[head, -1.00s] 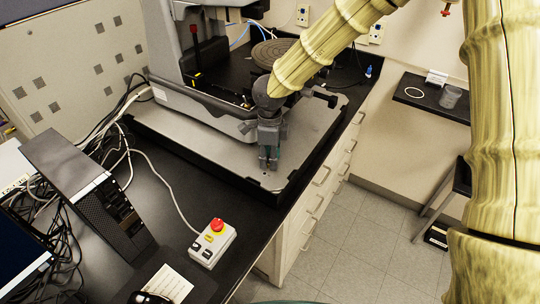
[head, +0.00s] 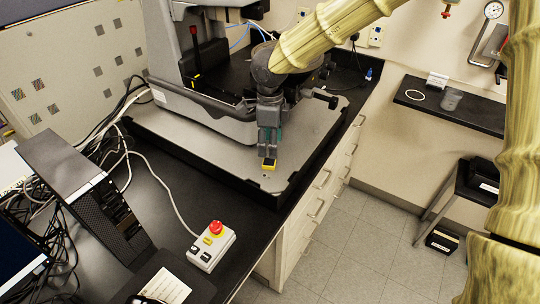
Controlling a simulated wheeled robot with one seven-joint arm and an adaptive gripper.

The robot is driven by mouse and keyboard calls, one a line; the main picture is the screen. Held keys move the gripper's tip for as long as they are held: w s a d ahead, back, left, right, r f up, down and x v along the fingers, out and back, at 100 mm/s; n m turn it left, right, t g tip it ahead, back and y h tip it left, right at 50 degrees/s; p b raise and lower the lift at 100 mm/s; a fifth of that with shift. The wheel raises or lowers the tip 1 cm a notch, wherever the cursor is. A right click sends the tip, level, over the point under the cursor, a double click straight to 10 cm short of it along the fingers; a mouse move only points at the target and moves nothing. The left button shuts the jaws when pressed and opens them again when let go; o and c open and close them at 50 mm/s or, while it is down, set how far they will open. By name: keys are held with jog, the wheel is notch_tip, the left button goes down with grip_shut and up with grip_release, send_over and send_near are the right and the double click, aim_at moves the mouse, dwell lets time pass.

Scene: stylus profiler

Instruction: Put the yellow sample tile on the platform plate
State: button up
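The yellow sample tile (head: 268,164) shows just below my gripper's fingertips, over the front part of the grey instrument base. My gripper (head: 268,154) points down, its tips right at the tile. From this angle I cannot tell whether the fingers are closed on it or whether it rests on the base. The round platform plate is mostly hidden behind my arm and wrist; only a bit of its rim (head: 262,47) may show.
The profiler (head: 205,115) stands left of my gripper on the grey base (head: 190,140). A control box with a red stop button (head: 213,243) sits on the black bench in front. A computer (head: 85,190) and cables lie left. A wall shelf (head: 450,105) is at right.

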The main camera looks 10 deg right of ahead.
notch_tip(320, 180, up, 6)
jog(key=shift+f+b, duration=0.15)
jog(key=shift+b, duration=0.3)
jog(key=shift+f, duration=0.1)
